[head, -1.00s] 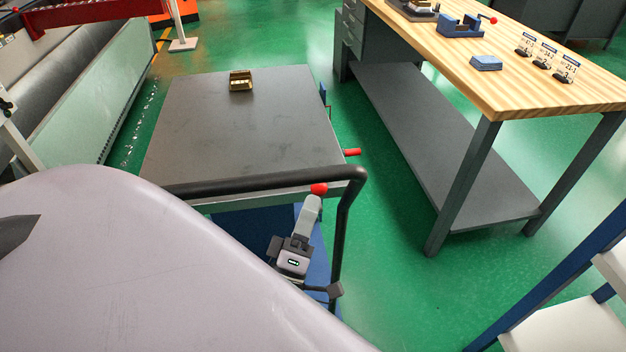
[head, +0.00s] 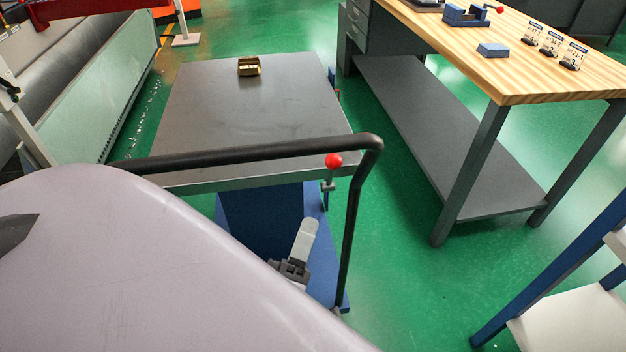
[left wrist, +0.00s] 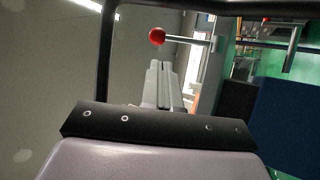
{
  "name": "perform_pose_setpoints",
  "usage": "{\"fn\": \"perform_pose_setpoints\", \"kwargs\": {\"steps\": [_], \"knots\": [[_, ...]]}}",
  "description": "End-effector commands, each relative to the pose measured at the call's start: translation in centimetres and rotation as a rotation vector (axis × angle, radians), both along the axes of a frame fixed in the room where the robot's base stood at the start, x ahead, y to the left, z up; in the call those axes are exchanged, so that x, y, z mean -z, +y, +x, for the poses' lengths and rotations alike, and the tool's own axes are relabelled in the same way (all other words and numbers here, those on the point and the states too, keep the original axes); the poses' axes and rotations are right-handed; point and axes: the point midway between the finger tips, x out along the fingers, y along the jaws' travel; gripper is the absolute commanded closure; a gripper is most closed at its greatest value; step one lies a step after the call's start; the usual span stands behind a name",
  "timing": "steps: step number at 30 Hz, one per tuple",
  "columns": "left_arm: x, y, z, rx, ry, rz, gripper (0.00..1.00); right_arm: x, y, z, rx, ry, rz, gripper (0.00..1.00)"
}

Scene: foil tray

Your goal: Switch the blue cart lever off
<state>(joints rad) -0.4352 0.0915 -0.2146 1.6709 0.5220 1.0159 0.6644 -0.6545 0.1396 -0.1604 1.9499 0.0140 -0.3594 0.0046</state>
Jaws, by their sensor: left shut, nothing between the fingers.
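The blue cart (head: 315,250) has a grey top (head: 270,110) and a black push handle (head: 250,147). Its lever (head: 333,160) has a red ball on a short grey rod and stands roughly upright just below the handle bar. My left gripper (head: 309,222) is shut and empty, below the red ball with a visible gap. In the left wrist view, the shut fingertips (left wrist: 158,66) point towards the lever's red ball (left wrist: 157,36), and its rod runs off to the right. My right gripper is not in view.
A brass-coloured block (head: 249,66) lies on the cart top. A wooden workbench (head: 500,60) stands to the right, with green floor (head: 400,240) between it and the cart. A blue-framed shelf (head: 545,290) is at lower right. The handle's side post is close beside the gripper.

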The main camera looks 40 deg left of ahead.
Motion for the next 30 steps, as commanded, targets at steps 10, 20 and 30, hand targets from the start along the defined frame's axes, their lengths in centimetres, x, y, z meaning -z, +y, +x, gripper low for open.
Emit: {"fn": "perform_pose_setpoints", "kwargs": {"steps": [10, 20, 30], "knots": [[2.6, -1.0, -3.8, -0.001, 0.000, 0.000, 1.00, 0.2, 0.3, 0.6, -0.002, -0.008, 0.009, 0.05], [2.6, -1.1, -4.0, -0.001, -0.001, 0.000, 1.00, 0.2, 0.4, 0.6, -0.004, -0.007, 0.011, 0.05], [2.6, -1.1, -3.9, 0.001, 0.001, 0.002, 1.00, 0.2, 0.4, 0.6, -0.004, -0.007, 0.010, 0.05]]}}
